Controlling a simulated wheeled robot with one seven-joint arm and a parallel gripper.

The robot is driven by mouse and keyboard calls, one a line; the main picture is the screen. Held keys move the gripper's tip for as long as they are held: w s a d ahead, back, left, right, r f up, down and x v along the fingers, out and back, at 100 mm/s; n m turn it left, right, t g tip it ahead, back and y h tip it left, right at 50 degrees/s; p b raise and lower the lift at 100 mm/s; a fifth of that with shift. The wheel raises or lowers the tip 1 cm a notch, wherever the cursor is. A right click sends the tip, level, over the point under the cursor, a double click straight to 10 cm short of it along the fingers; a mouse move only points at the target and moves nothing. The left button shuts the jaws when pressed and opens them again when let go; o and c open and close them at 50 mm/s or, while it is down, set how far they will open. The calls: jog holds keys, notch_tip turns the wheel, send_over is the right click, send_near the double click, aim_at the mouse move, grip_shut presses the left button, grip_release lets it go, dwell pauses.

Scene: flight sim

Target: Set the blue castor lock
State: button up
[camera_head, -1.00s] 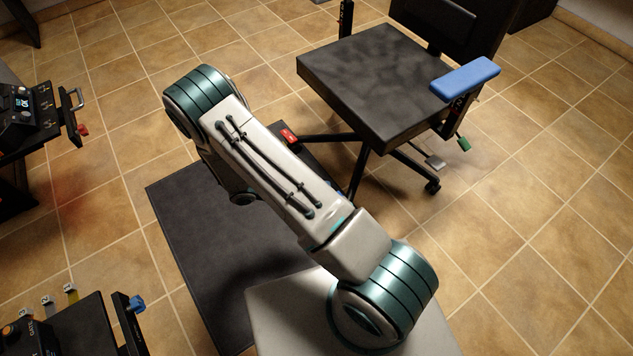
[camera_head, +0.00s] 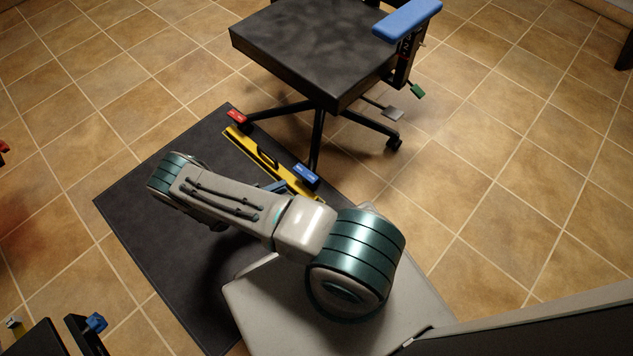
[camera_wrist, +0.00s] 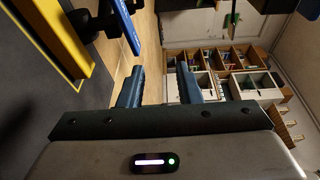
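The blue castor lock (camera_head: 306,175) is a small blue tab at the near end of a chair leg, beside a yellow bar. A blue piece (camera_wrist: 126,24) at the top of the wrist view, next to a black castor, looks like the same lock. My gripper (camera_wrist: 160,85) is open with nothing between its fingers. The blue piece lies ahead and to the left of the fingers, apart from them. In the head view my gripper is mostly hidden by my arm, low over the mat. Whether the lock is set cannot be told.
The chair seat (camera_head: 315,50) with its blue armrest (camera_head: 407,18) overhangs the legs. A red castor lock (camera_head: 236,116) is on another leg. The yellow bar (camera_head: 252,150) lies along the dark mat (camera_head: 150,215). Tiled floor to the right is clear.

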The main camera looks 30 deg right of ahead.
aim_at(318, 178)
notch_tip(318, 178, down, 5)
jog(key=n, duration=0.2)
jog(key=shift+h, duration=0.4)
jog(key=d+b, duration=0.1)
jog(key=d, duration=0.3)
jog(key=d+b, duration=0.1)
jog(key=d, duration=0.4)
jog(key=d+b, duration=0.1)
jog(key=d, duration=0.4)
jog(key=shift+s+d+r, duration=0.15)
jog(key=shift+s+r, duration=0.05)
jog(key=shift+s, duration=0.05)
